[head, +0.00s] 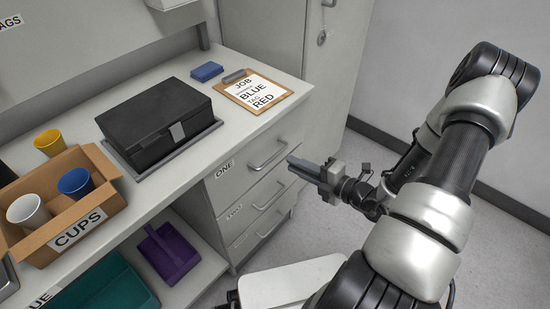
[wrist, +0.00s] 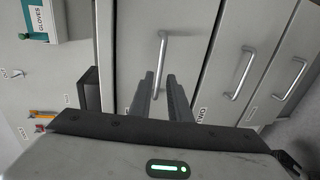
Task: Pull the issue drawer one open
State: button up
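Issue drawer one (head: 240,176) is the top drawer of the grey cabinet, labelled ONE, and looks closed. Its silver bar handle (head: 270,156) stands off the front. My gripper (head: 291,163) is just to the right of this handle, pointing at the drawer front. In the wrist view my gripper (wrist: 160,76) is open, its two dark fingers apart. The drawer one handle (wrist: 162,50) lines up with the gap between the fingers, partly beyond the tips. I cannot tell whether the fingers touch it.
Drawer two (head: 250,205) and a third drawer (head: 245,238) below look closed. On the counter are a black box (head: 140,125), a clipboard (head: 240,98) reading JOB BLUE TAG RED, a blue block (head: 207,71) and a carton (head: 35,195) of cups. Floor right of the cabinet is clear.

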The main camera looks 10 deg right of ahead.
aim_at(275, 155)
jog(key=b+x, duration=0.1)
jog(key=x, duration=0.7)
jog(key=shift+w+a, duration=0.2)
jog(key=shift+w, duration=0.1)
grip_shut()
